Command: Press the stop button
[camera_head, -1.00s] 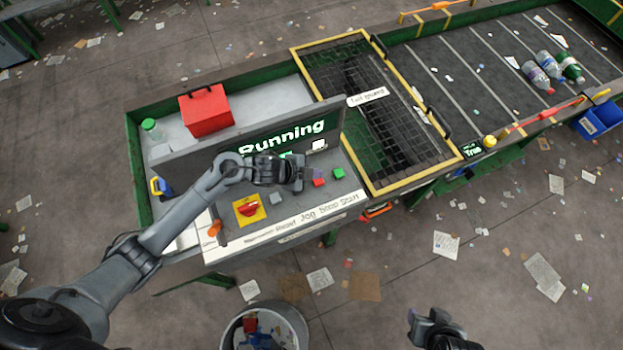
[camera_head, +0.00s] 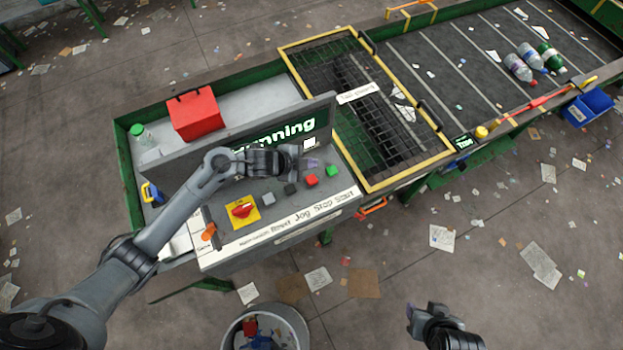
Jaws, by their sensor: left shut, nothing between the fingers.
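The red button (camera_head: 311,180), above the printed word Stop, is on the sloped control panel (camera_head: 235,249) between a black button (camera_head: 290,189) and a green button (camera_head: 332,171). My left gripper (camera_head: 312,163) is shut and empty. In the picture it is just above the red button, over the panel; a gap shows between them, but I cannot tell its height. The lit display (camera_head: 303,127) behind it reads Running, partly hidden by my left arm. My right gripper (camera_head: 424,314) is at the bottom right, away from the panel; its jaws are unclear.
A yellow plate with a red rotary switch (camera_head: 241,210) and a grey button (camera_head: 268,198) are further left on the panel. A red box (camera_head: 194,114) stands behind the display. Several bottles (camera_head: 518,68) lie on the belt. A waste bin (camera_head: 231,337) stands below the panel.

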